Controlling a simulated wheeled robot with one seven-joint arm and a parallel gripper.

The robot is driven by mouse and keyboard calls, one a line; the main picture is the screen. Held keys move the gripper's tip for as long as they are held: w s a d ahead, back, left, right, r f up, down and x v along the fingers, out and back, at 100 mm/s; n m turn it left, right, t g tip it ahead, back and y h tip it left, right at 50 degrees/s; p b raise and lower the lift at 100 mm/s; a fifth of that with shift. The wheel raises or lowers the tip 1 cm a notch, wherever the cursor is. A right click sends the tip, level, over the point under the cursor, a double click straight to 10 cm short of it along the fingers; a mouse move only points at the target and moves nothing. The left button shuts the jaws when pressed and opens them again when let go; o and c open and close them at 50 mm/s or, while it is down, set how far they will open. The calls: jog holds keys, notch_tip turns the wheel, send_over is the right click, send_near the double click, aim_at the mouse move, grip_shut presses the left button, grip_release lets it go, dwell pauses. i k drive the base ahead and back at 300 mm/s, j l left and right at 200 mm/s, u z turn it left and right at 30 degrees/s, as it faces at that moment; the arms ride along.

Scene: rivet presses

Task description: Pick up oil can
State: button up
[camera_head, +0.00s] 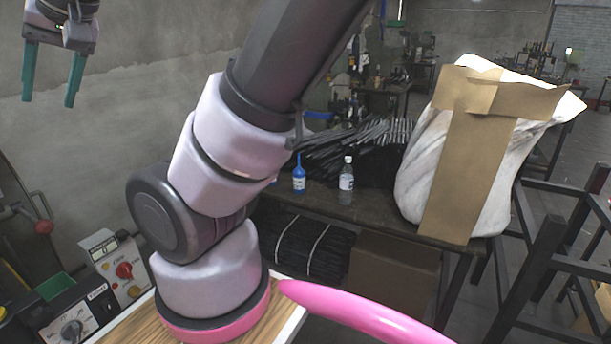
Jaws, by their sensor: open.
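A small blue bottle with a thin spout (299,181), which looks like the oil can, stands upright on the dark workbench (385,219) in the head view. My gripper (49,98) is at the top left corner of the picture, with its two teal fingers apart and pointing down. It is empty and well away from the blue bottle. My arm passes just left of the bottle in the picture.
A clear bottle with a white cap (346,182) stands right of the blue one. Dark rods (370,135) are piled behind them. A large white sack with brown tape (412,195) fills the bench's right end. Control boxes (116,262) stand at lower left.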

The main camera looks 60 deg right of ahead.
aim_at(299, 173)
jog(key=z, duration=0.5)
jog(key=l+z, duration=0.1)
jog(key=z, duration=0.9)
jog(key=i+z, duration=0.1)
jog(key=z, duration=0.4)
jog(key=u, duration=2.8)
jog(key=z, duration=2.8)
jog(key=i+l+u, duration=0.1)
jog(key=i+l, duration=0.1)
